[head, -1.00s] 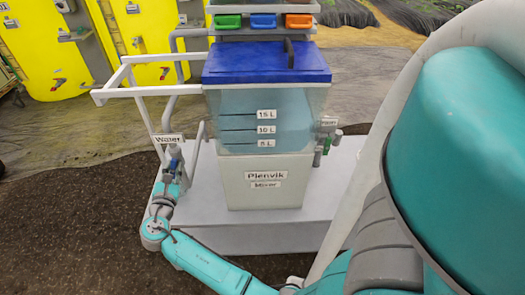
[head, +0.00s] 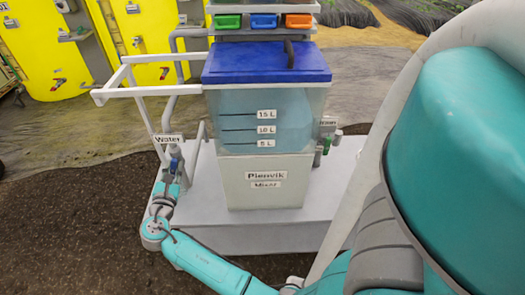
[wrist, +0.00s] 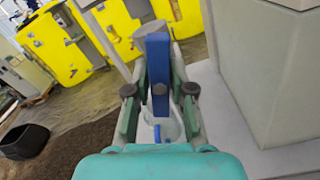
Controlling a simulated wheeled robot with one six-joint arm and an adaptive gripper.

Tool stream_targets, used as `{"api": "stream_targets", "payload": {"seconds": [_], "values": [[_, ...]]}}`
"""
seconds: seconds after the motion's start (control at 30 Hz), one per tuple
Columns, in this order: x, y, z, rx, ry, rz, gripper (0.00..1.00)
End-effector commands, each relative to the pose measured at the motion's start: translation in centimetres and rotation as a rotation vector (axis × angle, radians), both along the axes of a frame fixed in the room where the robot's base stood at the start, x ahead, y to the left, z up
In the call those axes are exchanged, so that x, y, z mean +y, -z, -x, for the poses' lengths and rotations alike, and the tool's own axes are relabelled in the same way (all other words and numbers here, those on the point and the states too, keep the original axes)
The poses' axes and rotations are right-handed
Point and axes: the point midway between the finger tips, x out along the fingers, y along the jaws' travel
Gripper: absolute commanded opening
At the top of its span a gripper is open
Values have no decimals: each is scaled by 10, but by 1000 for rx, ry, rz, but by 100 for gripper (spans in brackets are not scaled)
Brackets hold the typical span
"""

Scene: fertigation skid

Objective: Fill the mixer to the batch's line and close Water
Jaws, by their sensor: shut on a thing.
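The Plenvik mixer (head: 266,182) stands upright on a pale plinth, with 5 L, 10 L and 15 L lines on its translucent tank (head: 290,105). A bluish tint in the tank reaches above the 15 L line, but its exact surface is hard to tell. The valve under the Water sign (head: 168,139) is at the mixer's left. My gripper (head: 173,177) is at this valve. In the wrist view, my gripper (wrist: 158,95) is shut on the blue Water handle (wrist: 157,55), which stands between its fingers. The batch's line is not shown.
The Drain valve (head: 325,145) is on the mixer's right side. A white rail (head: 125,92) juts out left above the Water valve. Green, blue and orange bins (head: 263,21) sit above the blue lid (head: 265,65). Yellow tanks (head: 45,50) stand behind; dark soil lies at left.

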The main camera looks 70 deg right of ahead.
Motion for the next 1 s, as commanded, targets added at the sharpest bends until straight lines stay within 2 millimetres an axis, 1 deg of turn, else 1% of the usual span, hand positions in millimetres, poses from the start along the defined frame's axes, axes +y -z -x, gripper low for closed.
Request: {"api": "stream_targets", "payload": {"seconds": [0.6, 0.7, 0.8, 1.0], "values": [[0, 1, 0, -626, 0, -230, 0], [0, 1, 0, -704, 0, -258, 0], [0, 1, 0, -742, 0, -272, 0], [0, 1, 0, -747, 0, -274, 0]]}}
